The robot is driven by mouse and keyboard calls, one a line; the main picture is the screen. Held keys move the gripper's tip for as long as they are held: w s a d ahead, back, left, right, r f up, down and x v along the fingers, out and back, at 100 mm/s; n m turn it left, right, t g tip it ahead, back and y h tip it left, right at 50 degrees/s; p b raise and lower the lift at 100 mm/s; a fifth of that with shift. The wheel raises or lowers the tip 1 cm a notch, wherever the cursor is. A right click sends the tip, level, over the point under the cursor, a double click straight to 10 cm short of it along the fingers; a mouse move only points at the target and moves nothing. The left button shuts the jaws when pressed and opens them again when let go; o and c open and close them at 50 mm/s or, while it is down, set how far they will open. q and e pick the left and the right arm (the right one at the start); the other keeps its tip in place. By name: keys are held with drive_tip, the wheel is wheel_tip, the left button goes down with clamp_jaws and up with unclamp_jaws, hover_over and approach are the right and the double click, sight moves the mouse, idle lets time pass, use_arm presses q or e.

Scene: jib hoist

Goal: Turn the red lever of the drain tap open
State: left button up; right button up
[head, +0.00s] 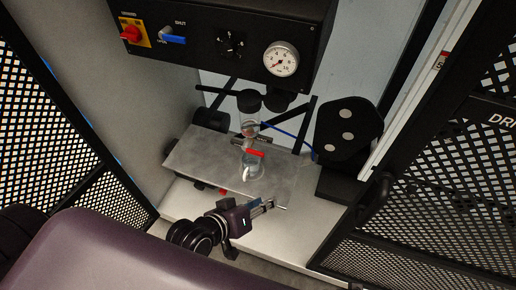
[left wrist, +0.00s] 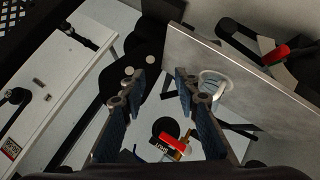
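The red lever (head: 254,152) of the drain tap shows in the head view under a clear bowl (head: 250,122), lying crosswise above a clear cup (head: 252,168). The left wrist view shows a red lever (left wrist: 278,55) past the metal plate, at upper right, and the cup (left wrist: 215,87) beside the right finger. My left gripper (head: 268,206) is in front of the plate, below and slightly right of the lever, apart from it. Its fingers (left wrist: 158,82) are open with nothing between them. My right gripper is not in view.
The metal plate (head: 188,153) is an edge close to my gripper. A black box with silver discs (head: 346,137) stands right. A black panel (head: 205,35) with a gauge (head: 281,59) hangs above. Another red part (left wrist: 172,144) lies low in the wrist view. Mesh doors (head: 440,185) flank the opening.

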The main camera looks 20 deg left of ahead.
use_arm(q)
drive_tip(key=w+r+n+t, duration=0.1)
drive_tip(key=w+n+t, duration=0.1)
drive_tip(key=n, duration=0.1)
drive_tip(key=n+t+y, duration=0.4)
drive_tip(key=n+t, duration=0.2)
drive_tip(key=n, duration=0.5)
approach(257, 155)
drive_tip(key=w, duration=0.3)
drive_tip(key=w+p, duration=0.1)
drive_tip(key=w, duration=0.5)
drive_tip(key=shift+w+d, duration=0.15)
drive_tip(key=shift+w+f, duration=0.15)
drive_tip(key=shift+w, duration=0.5)
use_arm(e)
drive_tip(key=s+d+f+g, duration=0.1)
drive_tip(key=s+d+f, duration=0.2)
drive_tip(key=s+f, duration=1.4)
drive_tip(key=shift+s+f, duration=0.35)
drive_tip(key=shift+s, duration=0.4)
use_arm(q)
drive_tip(key=shift+c, duration=0.6)
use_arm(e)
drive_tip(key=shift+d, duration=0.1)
use_arm(q)
clamp_jaws()
